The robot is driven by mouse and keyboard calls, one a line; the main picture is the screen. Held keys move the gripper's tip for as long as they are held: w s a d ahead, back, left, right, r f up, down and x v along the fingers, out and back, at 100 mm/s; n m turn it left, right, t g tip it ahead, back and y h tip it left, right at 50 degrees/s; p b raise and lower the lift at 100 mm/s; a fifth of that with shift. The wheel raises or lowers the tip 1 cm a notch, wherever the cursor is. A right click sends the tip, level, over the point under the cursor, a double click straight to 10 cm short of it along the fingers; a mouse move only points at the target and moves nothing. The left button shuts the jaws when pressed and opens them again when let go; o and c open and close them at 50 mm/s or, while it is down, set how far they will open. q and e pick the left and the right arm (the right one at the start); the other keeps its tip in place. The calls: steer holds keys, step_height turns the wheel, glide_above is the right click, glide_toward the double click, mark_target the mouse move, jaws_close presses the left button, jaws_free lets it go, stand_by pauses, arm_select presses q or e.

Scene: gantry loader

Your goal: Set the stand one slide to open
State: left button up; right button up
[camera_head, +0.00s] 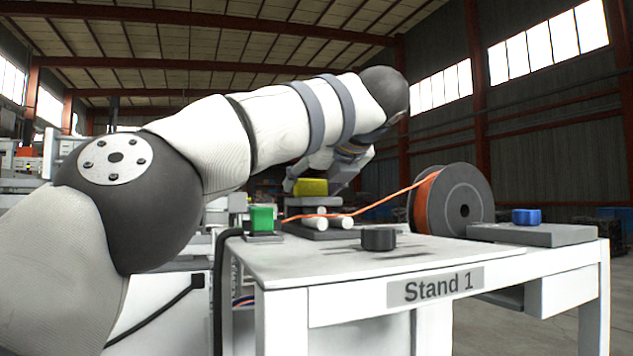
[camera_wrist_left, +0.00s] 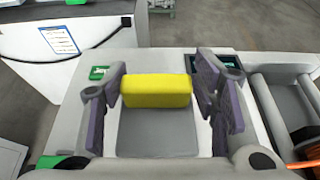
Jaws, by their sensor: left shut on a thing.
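The stand one table (camera_head: 385,262) carries a "Stand 1" label on its front edge. A grey slide with a yellow block as its handle (camera_head: 311,187) sits at the table's back left, above white rollers (camera_head: 328,218). My left gripper (camera_head: 312,184) reaches down over it and is shut on the yellow handle. In the left wrist view the handle (camera_wrist_left: 156,91) lies between the two fingers, with the grey slide plate (camera_wrist_left: 157,133) below it. A green label (camera_wrist_left: 98,72) shows left of the handle, and a dark green-edged recess (camera_wrist_left: 203,66) to its right. My right gripper is out of view.
A spool of orange cable (camera_head: 452,200) stands right of the slide, its cable running across the rollers. A green button block (camera_head: 262,220), a black knob (camera_head: 378,239) and a blue knob (camera_head: 526,216) are on the stand. The table's front surface is mostly clear.

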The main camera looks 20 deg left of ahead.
arm_select(q)
steer(key=shift+s+a+r, duration=0.1)
steer(key=shift+a, duration=0.1)
steer(key=o, duration=1.4)
steer(key=shift+c, duration=0.2)
steer(key=shift+o, duration=1.1)
steer(key=shift+a, duration=0.25)
steer(key=shift+s+d+r, duration=0.1)
steer(key=shift+s+d, duration=0.05)
steer(key=shift+d, duration=0.3)
steer(key=v, duration=1.1)
steer(key=shift+s, duration=0.1)
